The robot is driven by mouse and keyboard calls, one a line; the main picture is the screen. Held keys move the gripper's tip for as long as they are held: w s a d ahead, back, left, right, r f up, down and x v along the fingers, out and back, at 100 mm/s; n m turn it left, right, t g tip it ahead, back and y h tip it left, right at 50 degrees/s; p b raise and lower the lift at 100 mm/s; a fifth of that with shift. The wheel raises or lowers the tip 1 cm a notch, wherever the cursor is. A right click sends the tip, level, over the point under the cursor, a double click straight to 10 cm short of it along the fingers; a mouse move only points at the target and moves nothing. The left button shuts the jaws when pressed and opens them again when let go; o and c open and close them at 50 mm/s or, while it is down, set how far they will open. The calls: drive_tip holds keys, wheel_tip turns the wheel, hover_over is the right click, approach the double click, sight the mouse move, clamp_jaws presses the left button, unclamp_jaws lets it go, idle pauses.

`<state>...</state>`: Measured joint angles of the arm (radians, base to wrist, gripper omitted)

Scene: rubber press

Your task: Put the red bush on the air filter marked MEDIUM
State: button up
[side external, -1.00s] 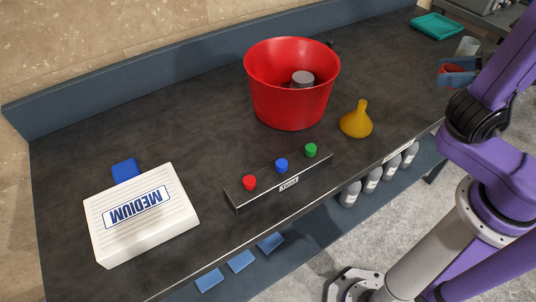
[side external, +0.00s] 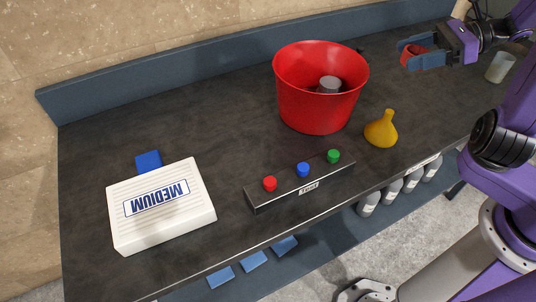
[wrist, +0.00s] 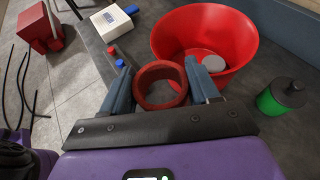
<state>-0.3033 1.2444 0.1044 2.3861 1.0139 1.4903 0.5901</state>
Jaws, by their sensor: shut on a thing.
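The red bush (wrist: 160,104) is a thick ring. My gripper (wrist: 162,84) is shut on it, with its blue-grey fingers on either side and the ring's opening facing the wrist camera. In the side external view my gripper (side external: 425,56) holds the bush (side external: 411,54) at the upper right, raised above the bench. The air filter (side external: 165,225) is a white ribbed block with a MEDIUM label in blue, lying on the bench at the left. It also shows small in the wrist view (wrist: 104,24). Its top is bare, and my gripper is far from it.
A red bucket (side external: 318,108) with a grey thing inside stands between my gripper and the filter. A yellow funnel (side external: 381,130) and a box (side external: 300,188) with red, blue and green buttons are near the front edge. A blue piece (side external: 148,160) lies behind the filter.

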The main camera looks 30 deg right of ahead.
drive_tip(key=w+a+n+g+y, duration=0.25)
drive_tip(key=a+n+g, duration=0.35)
drive_tip(key=a, duration=1.6)
drive_tip(key=s+a+n+g+h, duration=0.1)
drive_tip(key=s+a+n+g, duration=0.2)
drive_tip(key=a, duration=0.6)
drive_tip(key=s+a+n+g, duration=0.1)
drive_tip(key=s+a+g, duration=0.1)
drive_tip(key=s+a, duration=0.55)
hover_over(187, 196)
wheel_tip(187, 196, down, 14)
drive_tip(key=shift+s+d, duration=0.1)
drive_tip(key=shift+d, duration=0.05)
drive_tip(key=shift+f, duration=1.75)
drive_tip(key=shift+f, duration=0.15)
